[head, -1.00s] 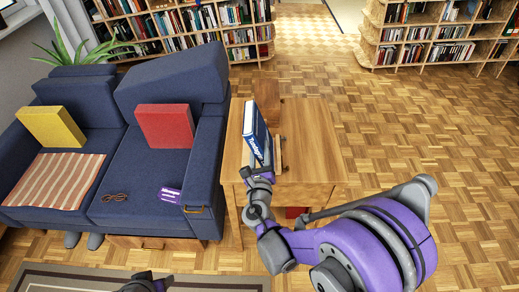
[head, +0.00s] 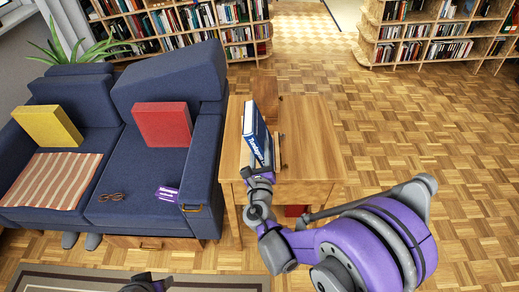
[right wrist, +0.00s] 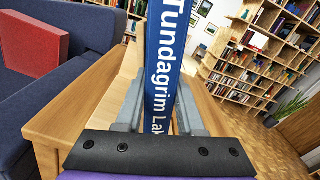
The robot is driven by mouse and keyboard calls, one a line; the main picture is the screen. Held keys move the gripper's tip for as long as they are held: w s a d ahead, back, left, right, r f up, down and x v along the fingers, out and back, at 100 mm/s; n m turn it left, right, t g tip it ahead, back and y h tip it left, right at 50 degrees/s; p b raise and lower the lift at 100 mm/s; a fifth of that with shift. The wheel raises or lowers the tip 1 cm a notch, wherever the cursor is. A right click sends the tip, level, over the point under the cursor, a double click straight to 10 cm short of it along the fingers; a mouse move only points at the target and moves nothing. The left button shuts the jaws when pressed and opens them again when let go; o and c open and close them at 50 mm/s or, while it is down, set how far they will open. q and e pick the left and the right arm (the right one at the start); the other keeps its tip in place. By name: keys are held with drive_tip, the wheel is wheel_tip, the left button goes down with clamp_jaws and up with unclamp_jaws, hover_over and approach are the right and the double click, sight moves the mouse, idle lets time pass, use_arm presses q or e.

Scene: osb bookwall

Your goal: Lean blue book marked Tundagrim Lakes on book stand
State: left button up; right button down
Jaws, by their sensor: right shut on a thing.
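The blue book marked Tundagrim Lakes (head: 256,133) is upright over the wooden side table, its lettered spine toward me. My right gripper (head: 262,170) is shut on its near end. In the right wrist view the book's spine (right wrist: 162,60) stands between the two grey fingers of the gripper (right wrist: 160,115). A brown wooden upright (head: 265,92), which looks like the book stand, is at the table's far side, just beyond the book. The book partly hides it, and I cannot tell whether they touch. A dark part of mine shows at the bottom edge; the left jaws are not clear.
The side table (head: 312,150) has bare wood to the right. A blue sofa (head: 207,150) with a red cushion (head: 162,124), a yellow cushion (head: 47,126), glasses (head: 111,197) and a purple item (head: 166,194) is at the left. Bookshelves (head: 425,35) stand behind; floor at right is clear.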

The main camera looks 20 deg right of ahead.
drive_tip(key=shift+d+f+b, duration=0.15)
drive_tip(key=shift+f+b, duration=0.2)
drive_tip(key=shift+f, duration=0.05)
drive_tip(key=shift+c, duration=2.2)
unclamp_jaws()
drive_tip(key=shift+s+d+r, duration=0.15)
drive_tip(key=shift+d, duration=0.2)
drive_tip(key=b+v, duration=0.1)
drive_tip(key=v, duration=0.9)
